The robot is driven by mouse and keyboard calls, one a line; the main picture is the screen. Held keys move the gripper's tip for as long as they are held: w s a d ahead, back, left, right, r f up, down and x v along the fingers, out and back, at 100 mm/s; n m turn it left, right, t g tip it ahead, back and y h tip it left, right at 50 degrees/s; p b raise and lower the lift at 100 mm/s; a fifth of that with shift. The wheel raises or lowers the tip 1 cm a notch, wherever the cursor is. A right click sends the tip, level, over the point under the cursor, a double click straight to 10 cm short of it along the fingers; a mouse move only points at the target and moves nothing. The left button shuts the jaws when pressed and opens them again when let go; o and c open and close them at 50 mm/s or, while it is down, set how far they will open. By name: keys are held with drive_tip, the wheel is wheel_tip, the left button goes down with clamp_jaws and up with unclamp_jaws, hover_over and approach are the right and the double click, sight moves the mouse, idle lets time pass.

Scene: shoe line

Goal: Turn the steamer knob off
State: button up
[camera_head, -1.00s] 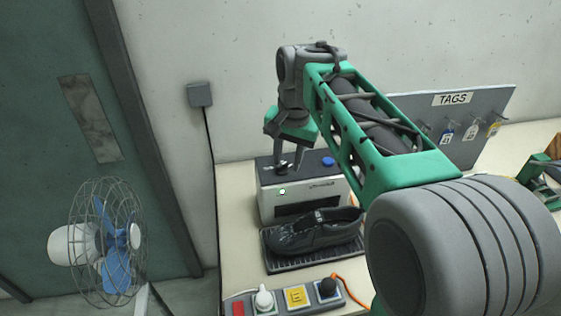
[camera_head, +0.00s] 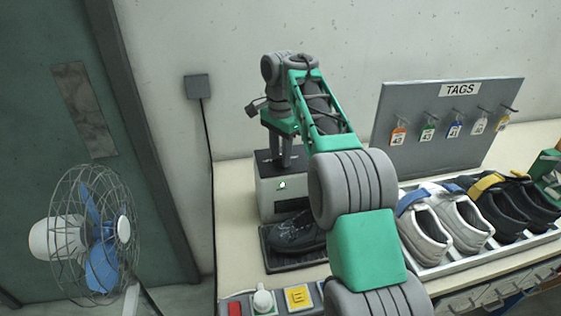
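The steamer looks to be the pale box with a black top (camera_head: 267,199) at the back left of the bench, with a small lit dot on its front. My gripper (camera_head: 282,162) points down at the black top, its fingers close together at the top surface. A small dark part shows at the fingertips, but I cannot tell whether it is the knob or whether it is held. The blue knob on the box's top is hidden behind my arm.
A black shoe (camera_head: 296,232) lies on a dark ribbed tray (camera_head: 284,264) before the box. A button panel (camera_head: 243,297) sits at the front edge. Right stand the tag board (camera_head: 440,115) and several shoes. A caged fan (camera_head: 95,235) stands left.

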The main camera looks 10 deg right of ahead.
clamp_jaws()
idle(0.3)
idle(0.3)
